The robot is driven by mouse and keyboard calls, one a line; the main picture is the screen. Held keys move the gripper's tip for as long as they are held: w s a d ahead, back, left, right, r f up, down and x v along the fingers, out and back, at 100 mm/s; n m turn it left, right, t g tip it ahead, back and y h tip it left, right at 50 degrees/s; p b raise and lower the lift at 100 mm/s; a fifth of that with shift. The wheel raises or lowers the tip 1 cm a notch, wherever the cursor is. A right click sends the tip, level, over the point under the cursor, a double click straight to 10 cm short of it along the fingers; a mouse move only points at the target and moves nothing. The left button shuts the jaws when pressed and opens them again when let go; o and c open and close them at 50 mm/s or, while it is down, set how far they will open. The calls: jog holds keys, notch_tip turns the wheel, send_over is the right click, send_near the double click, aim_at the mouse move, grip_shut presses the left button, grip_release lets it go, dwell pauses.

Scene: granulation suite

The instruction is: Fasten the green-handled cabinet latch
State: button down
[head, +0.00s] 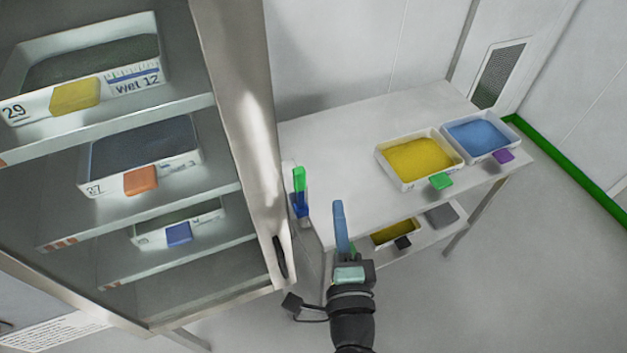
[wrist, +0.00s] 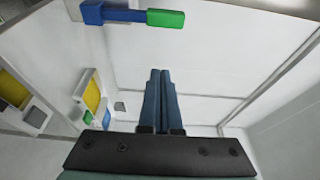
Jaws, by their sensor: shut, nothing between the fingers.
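The cabinet latch has a green handle (head: 299,179) on a blue base (head: 301,208), at the right side of the cabinet (head: 235,100). In the head view the handle stands up from the base. In the wrist view the green handle (wrist: 165,18) lies sideways at the top, joined by a blue bar to the blue base (wrist: 92,13). My gripper (head: 338,204) is to the right of the latch and apart from it. Its two blue fingers (wrist: 160,72) are together with nothing between them, and their tips are below the green handle in the wrist view.
The cabinet shelves hold labelled trays with yellow (head: 75,94), orange (head: 141,181) and blue (head: 178,233) tabs. A white table (head: 340,135) on the right bears a yellow-filled tray (head: 388,166) and a blue-filled tray (head: 449,127). The floor at right is clear.

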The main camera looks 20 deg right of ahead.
aim_at(300, 193)
jog(key=w+a+p, duration=0.1)
jog(key=w+p, duration=0.1)
jog(key=w, duration=0.5)
jog(key=shift+w+a+p, duration=0.3)
jog(key=shift+a+p, duration=0.05)
